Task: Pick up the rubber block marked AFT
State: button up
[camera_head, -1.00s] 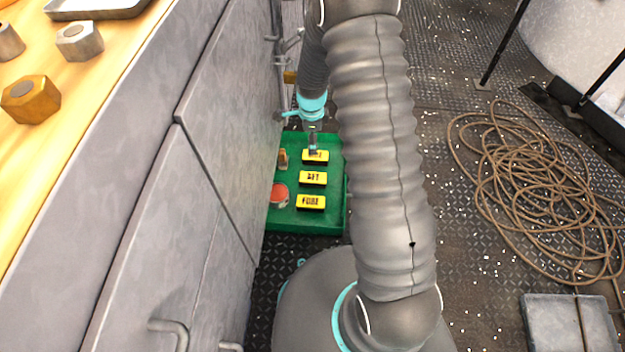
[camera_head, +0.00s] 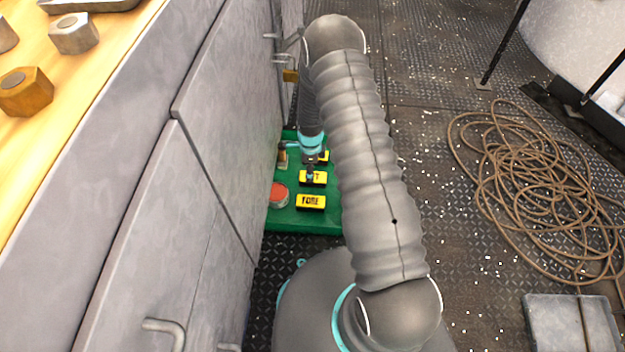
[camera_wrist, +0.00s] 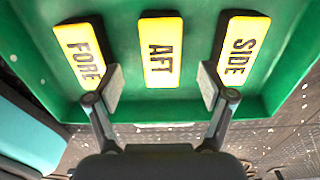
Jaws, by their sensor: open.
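The rubber block marked AFT (camera_wrist: 161,50) is yellow-topped with dark letters and lies in the middle of a row of blocks in the wrist view. In the head view the AFT block (camera_head: 305,178) is partly hidden by my gripper. My gripper (camera_wrist: 161,88) is open and empty, its fingers spread on either side of the AFT block's line, with the block beyond the fingertips. In the head view my gripper (camera_head: 310,174) hangs over that block. I cannot tell how high above it the fingertips are.
The FORE block (camera_wrist: 82,55) and SIDE block (camera_wrist: 240,48) lie on either side, close to the fingers. All sit in a green tray (camera_head: 325,222) with a red round item (camera_head: 278,195). A grey cabinet (camera_head: 215,170) stands close on the left; coiled rope (camera_head: 540,190) lies right.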

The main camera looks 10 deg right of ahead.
aim_at(320, 178)
jog(key=f, duration=0.4)
jog(key=shift+d+f, duration=0.2)
jog(key=shift+d, duration=0.15)
jog(key=shift+f, duration=0.6)
jog(key=c, duration=1.3)
